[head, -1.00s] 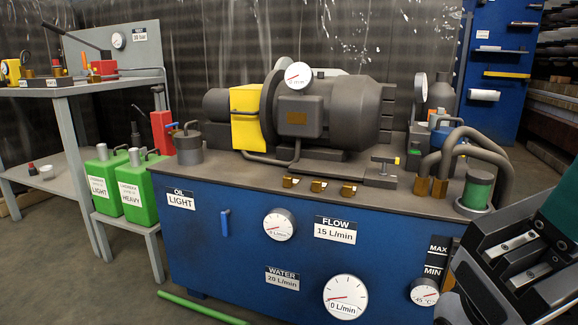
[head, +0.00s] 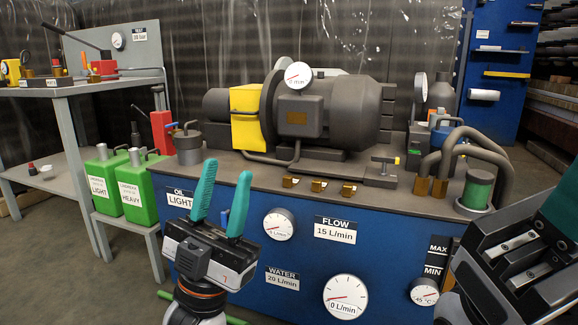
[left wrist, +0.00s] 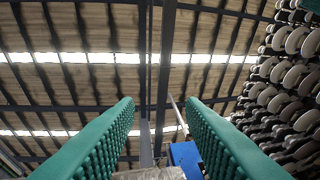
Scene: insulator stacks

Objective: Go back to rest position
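My left gripper (head: 222,200) stands upright in the head view, in front of the blue test bench's left front. Its two green fingers point up and are spread apart, with nothing between them. In the left wrist view the same fingers (left wrist: 160,125) are apart and empty, with the roof behind them. My right gripper (head: 525,258) is at the lower right of the head view, in front of the bench's right end. Only part of its body and a piece of green show, and its fingertips are cut off by the frame edge.
The blue bench (head: 245,260) carries a grey motor (head: 340,110), brass fittings (head: 318,186) and hoses (head: 470,150). Green oil cans (head: 137,190) stand on a low stand at left. A grey table (head: 110,78) is behind them. Floor at the lower left is mostly clear.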

